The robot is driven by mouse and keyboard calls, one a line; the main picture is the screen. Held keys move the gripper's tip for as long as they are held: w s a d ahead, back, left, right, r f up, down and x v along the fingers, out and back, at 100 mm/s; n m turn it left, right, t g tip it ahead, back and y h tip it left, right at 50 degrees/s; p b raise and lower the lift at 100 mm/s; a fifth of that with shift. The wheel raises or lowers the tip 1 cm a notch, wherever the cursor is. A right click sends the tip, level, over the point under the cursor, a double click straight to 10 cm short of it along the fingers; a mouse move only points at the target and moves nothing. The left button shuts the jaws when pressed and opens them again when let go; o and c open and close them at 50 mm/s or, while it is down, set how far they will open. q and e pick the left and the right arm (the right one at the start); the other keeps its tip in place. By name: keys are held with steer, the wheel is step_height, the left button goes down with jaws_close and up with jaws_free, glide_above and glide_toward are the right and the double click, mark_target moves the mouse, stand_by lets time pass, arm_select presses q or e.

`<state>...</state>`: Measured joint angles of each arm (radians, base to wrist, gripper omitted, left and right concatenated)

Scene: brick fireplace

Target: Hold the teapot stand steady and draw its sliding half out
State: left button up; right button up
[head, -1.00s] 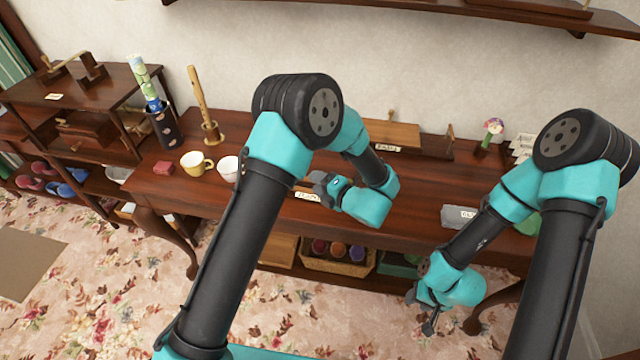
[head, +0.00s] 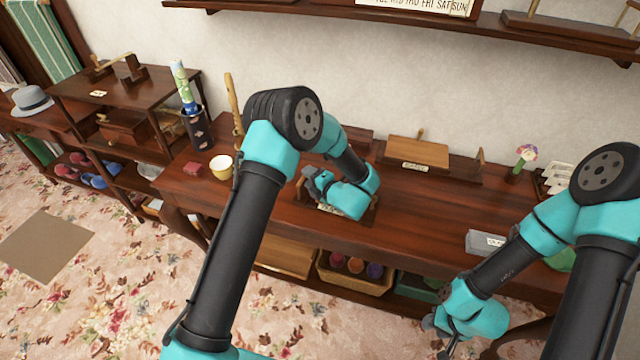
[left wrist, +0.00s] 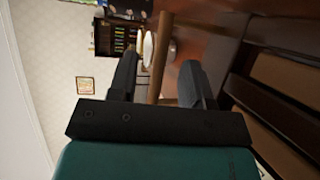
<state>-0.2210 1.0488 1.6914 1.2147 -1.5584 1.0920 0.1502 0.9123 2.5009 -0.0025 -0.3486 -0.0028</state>
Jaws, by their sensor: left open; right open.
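What looks like the teapot stand is a low wooden piece on the table with a pale label (head: 331,209) on its front and a small upright end (head: 373,212) at its right. My left gripper and forearm hide most of it. My left gripper (head: 312,180) is open at its left part. In the left wrist view a brown wooden bar (left wrist: 160,60) lies between the two open fingers, and contact cannot be told. I cannot tell which half of the stand slides. My right gripper (head: 442,338) is open and empty, low in front of the table.
A yellow cup (head: 221,167) and red block (head: 193,169) stand left on the table (head: 425,225). A labelled wooden piece (head: 418,152) lies at the back. A grey box (head: 484,243) and a flower ornament (head: 524,158) are at right. A basket (head: 352,275) sits below.

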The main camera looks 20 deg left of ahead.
arm_select(q)
steer(key=shift+x, duration=1.4)
jaws_close()
